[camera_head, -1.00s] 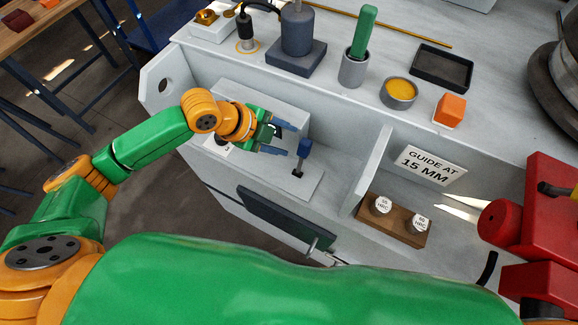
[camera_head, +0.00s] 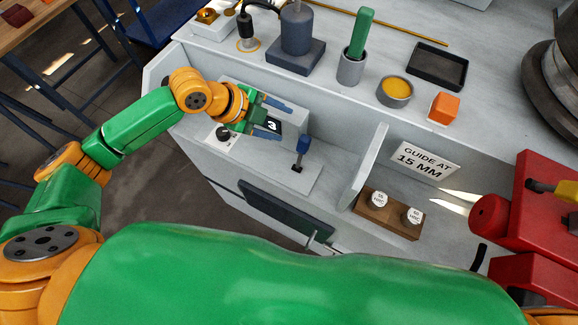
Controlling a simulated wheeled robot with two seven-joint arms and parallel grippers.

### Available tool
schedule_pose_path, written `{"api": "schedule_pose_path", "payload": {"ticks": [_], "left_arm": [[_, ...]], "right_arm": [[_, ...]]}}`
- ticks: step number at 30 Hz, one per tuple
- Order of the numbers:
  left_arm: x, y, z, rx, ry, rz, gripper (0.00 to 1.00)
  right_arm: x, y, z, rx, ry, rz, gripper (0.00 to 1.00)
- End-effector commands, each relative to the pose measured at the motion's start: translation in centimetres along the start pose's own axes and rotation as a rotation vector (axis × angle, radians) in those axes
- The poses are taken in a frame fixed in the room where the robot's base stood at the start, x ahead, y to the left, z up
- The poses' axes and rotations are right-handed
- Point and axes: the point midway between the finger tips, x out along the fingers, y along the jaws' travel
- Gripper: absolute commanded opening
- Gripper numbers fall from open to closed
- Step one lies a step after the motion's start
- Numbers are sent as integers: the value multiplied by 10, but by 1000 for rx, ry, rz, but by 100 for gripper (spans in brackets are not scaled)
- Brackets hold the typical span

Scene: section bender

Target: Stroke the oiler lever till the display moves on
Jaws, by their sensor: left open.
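The oiler lever (camera_head: 303,146), a short dark post with a blue head, stands upright in a slot of the grey oiler box in the recess. The small black display (camera_head: 273,126) shows a white 3 and is partly framed by my gripper's fingers. My left gripper (camera_head: 286,122) is open and empty, with its blue fingertips a little up and left of the lever, apart from it. My right gripper is not in view.
A black knob (camera_head: 223,134) sits left on the box. A divider (camera_head: 366,168) stands right of the lever, beyond it a wooden block (camera_head: 391,222) with two white-topped weights. The upper bench holds a green-handled tool (camera_head: 359,35) and an orange block (camera_head: 444,107).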

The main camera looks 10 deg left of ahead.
Motion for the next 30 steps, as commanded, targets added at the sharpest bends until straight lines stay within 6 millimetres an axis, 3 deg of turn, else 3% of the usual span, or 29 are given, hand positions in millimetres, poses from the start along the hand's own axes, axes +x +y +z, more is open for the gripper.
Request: {"api": "schedule_pose_path", "payload": {"ticks": [6, 9, 21, 23, 26, 30], "left_arm": [[-43, 1, 2, 3, -4, -3, 65], [-55, 1, 1, 2, -2, -2, 65], [-58, 0, 0, 1, -1, -1, 65], [-56, 2, -1, -5, 1, 1, 65], [-36, 17, -10, -70, 7, 16, 65], [2, 54, -28, -368, -12, -7, 65]], "right_arm": [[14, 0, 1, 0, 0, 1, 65], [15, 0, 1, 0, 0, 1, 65], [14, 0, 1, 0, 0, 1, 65], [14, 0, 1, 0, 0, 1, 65], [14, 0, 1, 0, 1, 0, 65], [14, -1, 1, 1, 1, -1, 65]]}}
